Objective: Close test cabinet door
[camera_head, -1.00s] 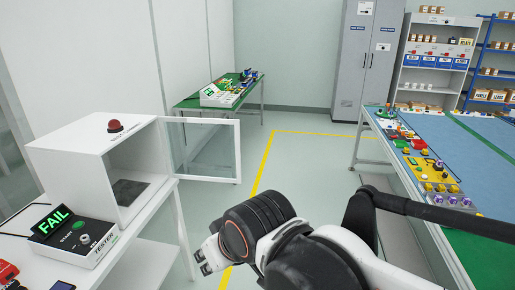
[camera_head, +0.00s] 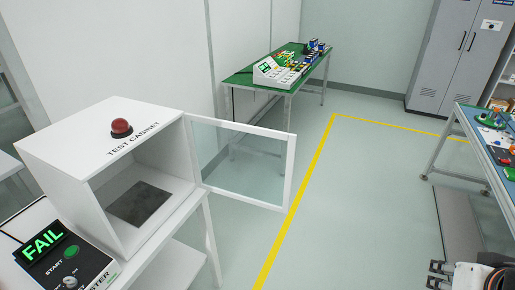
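The white test cabinet (camera_head: 72,153) stands on a white bench at the left, with a red dome button (camera_head: 121,128) on top. Its front is open, showing a dark pad (camera_head: 139,203) on the floor inside, which is otherwise empty. The cabinet door (camera_head: 240,162), a clear pane in a white frame, stands swung wide open to the right, hinged at the cabinet's far front edge. My gripper (camera_head: 436,275) is at the bottom right corner, well right of the door and apart from it. Its fingertips show a gap with nothing between; the rest is cut off.
A tester box (camera_head: 60,262) reading FAIL sits in front of the cabinet. A green-topped table (camera_head: 243,79) with equipment stands behind the door. A blue-topped workbench (camera_head: 497,150) and grey locker (camera_head: 452,60) are at the right. The floor between door and gripper is clear, with a yellow line (camera_head: 311,172).

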